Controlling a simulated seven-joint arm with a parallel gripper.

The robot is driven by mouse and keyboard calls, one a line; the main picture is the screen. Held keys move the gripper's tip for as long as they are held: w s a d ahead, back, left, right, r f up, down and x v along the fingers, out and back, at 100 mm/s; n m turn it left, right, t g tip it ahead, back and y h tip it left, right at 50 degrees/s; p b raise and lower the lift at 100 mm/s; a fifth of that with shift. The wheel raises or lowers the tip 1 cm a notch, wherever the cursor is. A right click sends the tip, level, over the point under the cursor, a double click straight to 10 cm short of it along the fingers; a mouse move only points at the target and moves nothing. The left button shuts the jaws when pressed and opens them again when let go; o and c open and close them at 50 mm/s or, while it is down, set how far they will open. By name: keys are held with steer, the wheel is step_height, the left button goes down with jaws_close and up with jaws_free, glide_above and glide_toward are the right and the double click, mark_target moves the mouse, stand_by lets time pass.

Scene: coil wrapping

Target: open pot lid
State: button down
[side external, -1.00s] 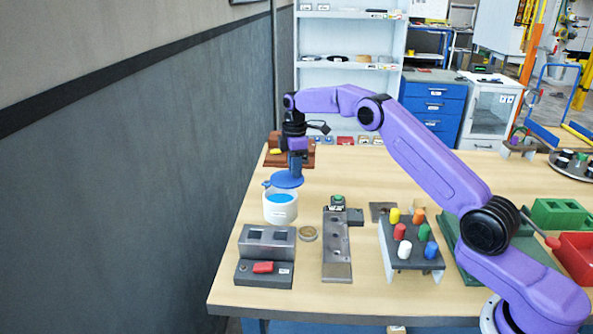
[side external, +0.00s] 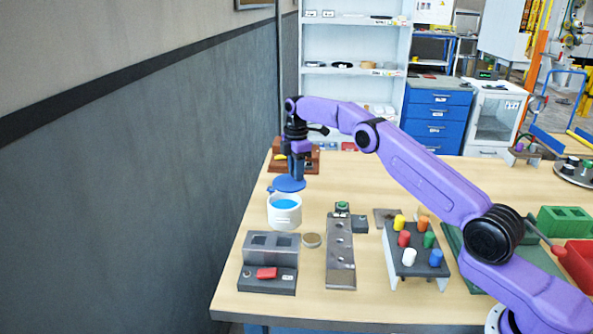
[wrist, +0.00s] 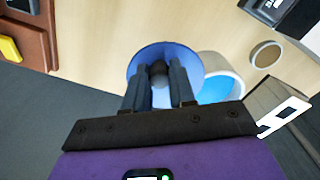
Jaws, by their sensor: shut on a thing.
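My gripper (side external: 298,170) is shut on the knob of the blue pot lid (side external: 289,184). In the wrist view my gripper's fingers (wrist: 160,80) close on a dark knob at the middle of the round blue lid (wrist: 147,58). The white pot (side external: 285,214) stands on the table with its top open and blue showing inside. The lid is held above and behind the pot, apart from its rim in the side view. In the wrist view the pot (wrist: 233,78) shows to the right of the lid, partly covered by it.
A grey block with a red piece (side external: 267,273) stands in front of the pot. A small round disc (side external: 311,240) and a metal plate with holes (side external: 340,255) lie to the right. A brown block (side external: 310,160) is behind my gripper. A dark wall (side external: 130,200) runs along the left.

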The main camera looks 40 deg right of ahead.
steer(key=shift+r, duration=0.1)
steer(key=c, duration=0.9)
jaws_free()
steer(key=shift+c, duration=0.2)
steer(key=shift+r, duration=1.5)
steer(key=s+a+r, duration=0.1)
steer(key=s+r, duration=0.9)
steer(key=s, duration=0.4)
